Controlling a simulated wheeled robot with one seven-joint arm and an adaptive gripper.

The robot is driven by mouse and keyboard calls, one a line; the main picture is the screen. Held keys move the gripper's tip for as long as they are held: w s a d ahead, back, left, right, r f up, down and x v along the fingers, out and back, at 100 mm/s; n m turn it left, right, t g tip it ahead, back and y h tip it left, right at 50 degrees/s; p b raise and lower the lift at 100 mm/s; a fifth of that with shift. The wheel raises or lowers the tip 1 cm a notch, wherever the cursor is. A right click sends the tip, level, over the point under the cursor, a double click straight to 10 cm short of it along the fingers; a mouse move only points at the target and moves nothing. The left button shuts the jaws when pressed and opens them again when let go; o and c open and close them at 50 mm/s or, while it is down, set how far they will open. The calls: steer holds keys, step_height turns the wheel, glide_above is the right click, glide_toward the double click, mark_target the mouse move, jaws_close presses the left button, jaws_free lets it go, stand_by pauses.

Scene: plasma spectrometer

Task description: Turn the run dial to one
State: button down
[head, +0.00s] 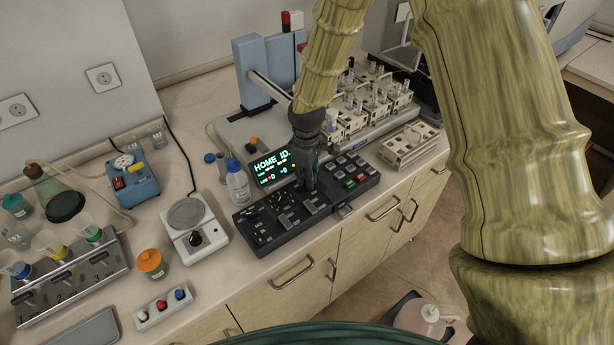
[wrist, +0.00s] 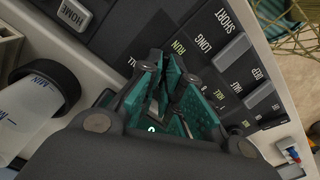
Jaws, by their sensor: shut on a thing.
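The black control panel (head: 262,232) lies on the bench, with small knobs on its left part and keys on its right. My gripper (head: 306,180) reaches down onto the middle of the panel. In the wrist view my gripper (wrist: 168,82) has its teal-padded fingers close together, shut on a small dark part beside the RUN label (wrist: 179,47). That part, the run dial by its label, is mostly hidden between the fingers, so its pointer and setting cannot be read. The panel's screen (head: 272,164) shows "HOME ID." in green.
A squeeze bottle (head: 238,186) and a white stirrer (head: 193,226) stand left of the panel. A rack of vials (head: 375,105) stands behind it.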

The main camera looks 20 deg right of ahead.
steer(key=shift+n, duration=2.1)
steer(key=c, duration=1.6)
jaws_free()
steer(key=shift+r, duration=0.15)
step_height(320, 180, up, 12)
